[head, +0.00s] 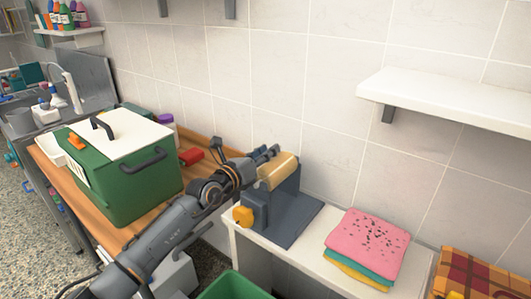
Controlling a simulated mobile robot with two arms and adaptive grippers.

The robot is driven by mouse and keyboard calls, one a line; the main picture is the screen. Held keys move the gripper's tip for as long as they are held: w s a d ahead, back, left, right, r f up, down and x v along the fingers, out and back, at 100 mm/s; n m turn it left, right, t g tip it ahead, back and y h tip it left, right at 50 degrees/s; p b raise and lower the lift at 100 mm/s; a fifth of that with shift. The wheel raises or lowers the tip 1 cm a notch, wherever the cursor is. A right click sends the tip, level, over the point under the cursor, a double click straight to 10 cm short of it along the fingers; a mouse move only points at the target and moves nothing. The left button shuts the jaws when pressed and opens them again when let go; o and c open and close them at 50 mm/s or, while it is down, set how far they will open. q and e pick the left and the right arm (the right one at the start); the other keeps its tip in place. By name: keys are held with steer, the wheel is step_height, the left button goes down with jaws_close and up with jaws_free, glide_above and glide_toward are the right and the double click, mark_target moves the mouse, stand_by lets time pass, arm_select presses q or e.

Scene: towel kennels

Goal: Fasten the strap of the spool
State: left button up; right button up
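A tan, roll-shaped spool (281,172) sits on top of a dark blue-grey stand (291,213) with a flat base, on the white ledge. A yellow-orange knob (243,216) sticks out at the stand's left side. My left gripper (269,154) reaches in from the left, with its fingertips at the upper left edge of the spool. I cannot tell whether it touches the spool or whether its fingers are open or shut. I cannot make out a separate strap. My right gripper is not in view.
Folded towels (367,245) lie right of the stand. A white wall shelf (450,98) juts out at upper right. A green bin (233,287) is below.

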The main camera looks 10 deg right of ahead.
mark_target(273, 165)
arm_select(q)
steer(key=shift+s+d+f, duration=0.1)
steer(key=shift+f, duration=0.05)
jaws_close()
steer(key=m, duration=0.1)
steer(key=m+p, duration=0.1)
steer(key=m, duration=0.1)
steer(key=shift+s+d+f, duration=0.35)
steer(key=shift+d+f, duration=0.05)
steer(key=shift+s+d+f+m, duration=0.2)
steer(key=shift+f+m, duration=0.15)
steer(key=shift+m, duration=0.65)
steer(key=shift+s+d+f+m, duration=0.2)
steer(key=shift+f+m, duration=0.15)
steer(key=shift+m, duration=0.65)
steer(key=o, duration=1.1)
jaws_free()
steer(key=shift+c, duration=0.2)
steer(key=shift+r, duration=0.1)
steer(key=shift+a, duration=0.15)
